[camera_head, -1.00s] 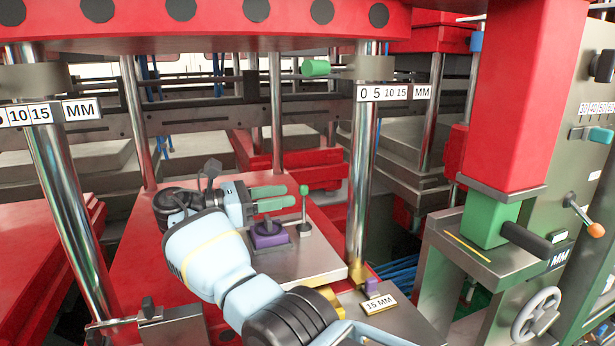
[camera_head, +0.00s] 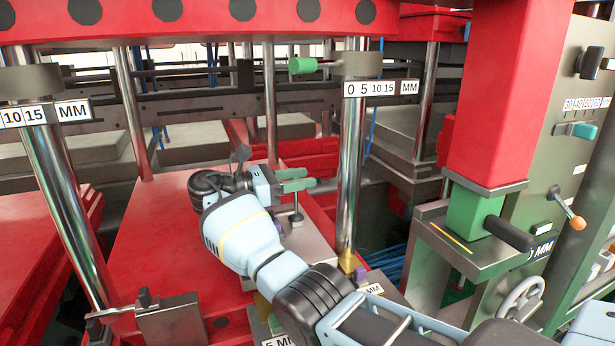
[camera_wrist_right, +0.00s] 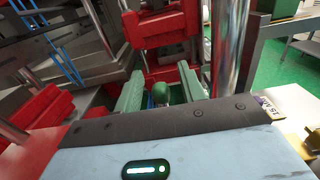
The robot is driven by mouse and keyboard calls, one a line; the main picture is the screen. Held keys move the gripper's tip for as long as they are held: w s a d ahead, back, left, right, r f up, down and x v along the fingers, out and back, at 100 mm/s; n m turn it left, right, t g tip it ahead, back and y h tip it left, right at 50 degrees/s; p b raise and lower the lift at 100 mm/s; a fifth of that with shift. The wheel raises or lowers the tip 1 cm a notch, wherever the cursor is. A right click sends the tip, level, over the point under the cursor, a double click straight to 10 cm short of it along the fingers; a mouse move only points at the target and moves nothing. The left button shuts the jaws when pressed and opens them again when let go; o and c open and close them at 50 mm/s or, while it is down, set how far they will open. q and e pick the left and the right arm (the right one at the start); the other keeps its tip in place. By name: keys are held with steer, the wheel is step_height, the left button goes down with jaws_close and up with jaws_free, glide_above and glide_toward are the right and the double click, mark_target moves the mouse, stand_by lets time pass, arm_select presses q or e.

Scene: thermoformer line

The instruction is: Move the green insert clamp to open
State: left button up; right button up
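The green insert clamp is a thin upright post on a small dark base (camera_head: 296,217) on the metal plate. Its green ball-shaped knob (camera_wrist_right: 161,91) shows in the right wrist view between my green fingers. My right gripper (camera_head: 308,178) is open, with its fingers to either side of the knob and visible gaps between. In the head view the fingers hide the knob, and the post shows below them. I cannot tell how far down the fingers the knob sits. My left gripper is not in view.
A chrome column (camera_head: 350,170) stands just right of the gripper. The metal plate (camera_head: 317,243) lies on a red bed (camera_head: 150,230). A green block (camera_head: 470,217) with a black handle is at the right. My right arm covers part of the plate and its label.

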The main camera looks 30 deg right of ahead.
steer(key=shift+s+d, duration=0.15)
steer(key=shift+d, duration=0.45)
jaws_close()
